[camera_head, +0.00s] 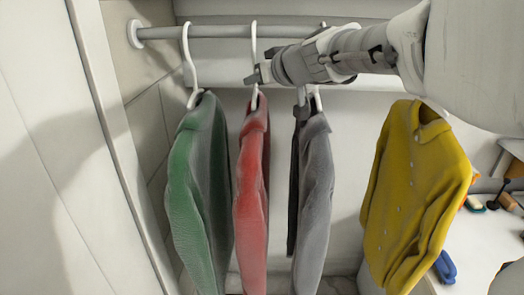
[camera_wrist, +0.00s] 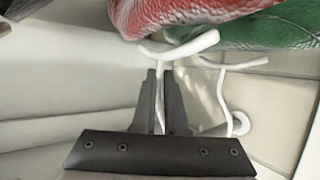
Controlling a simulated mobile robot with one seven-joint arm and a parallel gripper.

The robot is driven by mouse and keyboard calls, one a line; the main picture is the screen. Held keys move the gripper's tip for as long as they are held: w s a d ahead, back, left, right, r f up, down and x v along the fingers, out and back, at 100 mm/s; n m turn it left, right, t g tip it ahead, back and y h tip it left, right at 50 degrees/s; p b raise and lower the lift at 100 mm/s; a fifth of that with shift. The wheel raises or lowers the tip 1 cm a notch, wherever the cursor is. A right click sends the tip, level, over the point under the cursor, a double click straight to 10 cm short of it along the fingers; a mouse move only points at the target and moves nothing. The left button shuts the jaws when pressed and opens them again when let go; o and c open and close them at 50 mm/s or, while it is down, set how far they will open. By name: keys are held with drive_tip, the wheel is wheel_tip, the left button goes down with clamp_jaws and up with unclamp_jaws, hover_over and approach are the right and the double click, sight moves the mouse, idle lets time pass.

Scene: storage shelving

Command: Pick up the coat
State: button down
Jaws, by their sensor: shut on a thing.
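Several coats hang on white hangers from a rail (camera_head: 215,31): green (camera_head: 195,195), red (camera_head: 251,200), grey (camera_head: 314,195) and yellow (camera_head: 415,185). My gripper (camera_head: 258,73) reaches in from the right at the height of the hanger hooks. In the wrist view my gripper (camera_wrist: 161,76) is shut on the white hook of the red coat's hanger (camera_wrist: 160,95). The red coat (camera_wrist: 190,14) and the green coat (camera_wrist: 285,30) show at the top there. The upper part of the yellow coat's hanger is hidden behind my arm.
A pale panel (camera_head: 45,170) stands at the left of the hanging space. A white surface (camera_head: 485,245) with small objects, including a blue one (camera_head: 445,267), is at the right. The green coat hangs close to the red one; a wider gap separates grey from yellow.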

sight(255, 62)
drive_tip(key=shift+r, duration=0.2)
drive_tip(key=shift+r+p, duration=0.3)
drive_tip(key=shift+r, duration=1.35)
drive_tip(key=shift+s, duration=0.15)
drive_tip(key=s+d+b, duration=0.2)
drive_tip(key=s+b, duration=0.2)
drive_tip(key=s, duration=1.3)
drive_tip(key=shift+s+b, duration=0.3)
drive_tip(key=shift+b, duration=0.1)
drive_tip(key=shift+s, duration=0.15)
